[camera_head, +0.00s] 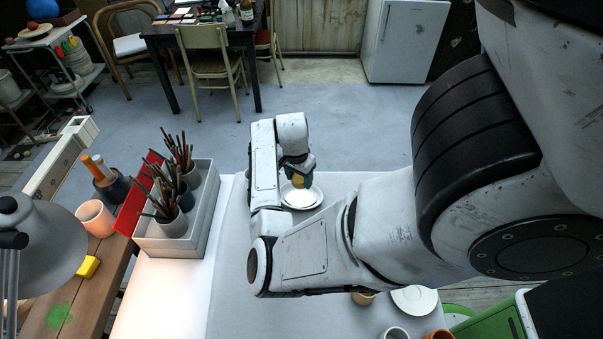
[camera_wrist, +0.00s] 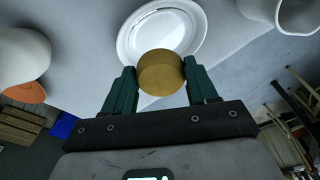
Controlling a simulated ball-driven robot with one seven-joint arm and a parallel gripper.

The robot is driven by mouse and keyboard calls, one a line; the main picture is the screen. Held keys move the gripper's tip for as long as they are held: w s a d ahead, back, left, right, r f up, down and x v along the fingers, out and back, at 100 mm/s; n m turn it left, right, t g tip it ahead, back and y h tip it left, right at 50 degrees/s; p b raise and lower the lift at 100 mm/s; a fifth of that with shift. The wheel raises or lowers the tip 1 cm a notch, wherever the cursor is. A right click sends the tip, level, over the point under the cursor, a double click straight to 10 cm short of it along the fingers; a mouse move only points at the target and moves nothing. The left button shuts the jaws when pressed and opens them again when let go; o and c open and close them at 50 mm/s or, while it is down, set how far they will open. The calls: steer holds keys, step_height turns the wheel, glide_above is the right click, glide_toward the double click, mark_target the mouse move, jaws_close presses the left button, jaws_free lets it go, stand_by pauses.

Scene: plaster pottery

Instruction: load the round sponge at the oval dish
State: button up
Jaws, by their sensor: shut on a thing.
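The round sponge (camera_wrist: 161,74) is a tan, thick disc in the wrist view. My gripper (camera_wrist: 160,80) is shut on it, with one dark green finger at each side. In the head view the sponge (camera_head: 299,181) shows small and yellowish under my gripper (camera_head: 299,174). A white oval dish (camera_head: 317,198) with a raised rim lies on the table right by the sponge. In the wrist view the dish (camera_wrist: 135,45) lies beyond the sponge, which covers part of its near rim. I cannot tell whether the sponge touches the dish.
A grey box (camera_head: 203,222) with several brush pots stands at the left of the pale table (camera_head: 228,270). My arm hides the table's middle.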

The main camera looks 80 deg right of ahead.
steer(key=shift+w+f+b, duration=0.1)
steer(key=shift+f+b, duration=0.85)
steer(key=shift+f, duration=0.05)
steer(key=shift+f+b, duration=2.3)
steer(key=shift+f, duration=0.6)
steer(key=shift+r, duration=0.1)
step_height(320, 180, up, 6)
steer(key=p, duration=0.5)
steer(key=shift+p, duration=0.3)
